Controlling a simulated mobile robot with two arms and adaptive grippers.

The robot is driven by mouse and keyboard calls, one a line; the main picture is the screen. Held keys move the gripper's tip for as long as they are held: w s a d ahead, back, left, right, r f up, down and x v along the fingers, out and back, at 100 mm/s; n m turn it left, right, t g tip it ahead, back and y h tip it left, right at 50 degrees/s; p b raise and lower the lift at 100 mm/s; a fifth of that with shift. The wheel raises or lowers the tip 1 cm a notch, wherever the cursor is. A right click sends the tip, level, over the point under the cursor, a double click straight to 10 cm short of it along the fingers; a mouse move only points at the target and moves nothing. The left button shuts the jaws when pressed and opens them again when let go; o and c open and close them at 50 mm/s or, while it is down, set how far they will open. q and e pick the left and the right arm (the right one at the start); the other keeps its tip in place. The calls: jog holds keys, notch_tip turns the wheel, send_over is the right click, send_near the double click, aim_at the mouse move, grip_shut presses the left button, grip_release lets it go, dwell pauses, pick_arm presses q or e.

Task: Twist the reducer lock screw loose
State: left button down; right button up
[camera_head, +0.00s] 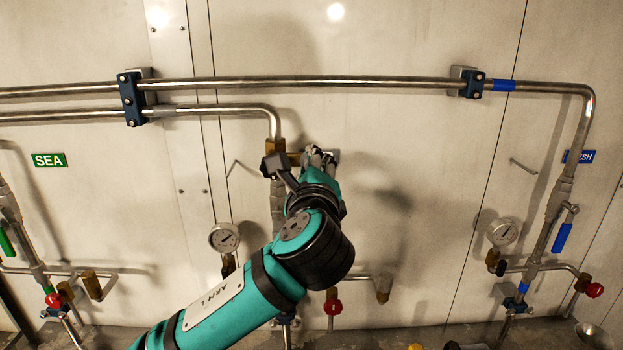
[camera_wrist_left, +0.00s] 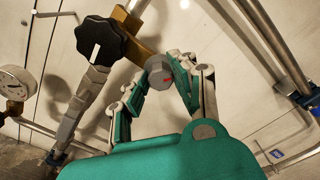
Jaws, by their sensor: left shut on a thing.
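The reducer lock screw (camera_wrist_left: 159,72) is a grey round cap with a red mark, on the side of a brass fitting (camera_wrist_left: 132,30). In the left wrist view my left gripper (camera_wrist_left: 170,76) has its fingers around the screw and is shut on it. In the head view the left gripper (camera_head: 318,158) is at the brass fitting (camera_head: 275,147) below the pipe bend, and hides most of the screw. A black lobed knob (camera_wrist_left: 101,40) sits beside the fitting, and it also shows in the head view (camera_head: 274,166). My right gripper is not in view.
Steel pipes (camera_head: 300,83) run along the pale wall above the arm. A pressure gauge (camera_head: 224,237) stands to the left and another (camera_head: 502,232) to the right. Red valve knobs (camera_head: 333,307) sit low. The wall right of the gripper is mostly clear.

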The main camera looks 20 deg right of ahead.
pick_arm(q)
jog(key=shift+f+n+b, duration=0.1)
jog(key=shift+n+b, duration=1.4)
jog(key=shift+n, duration=2.1)
jog(key=c, duration=1.1)
grip_release()
jog(key=v, duration=1.2)
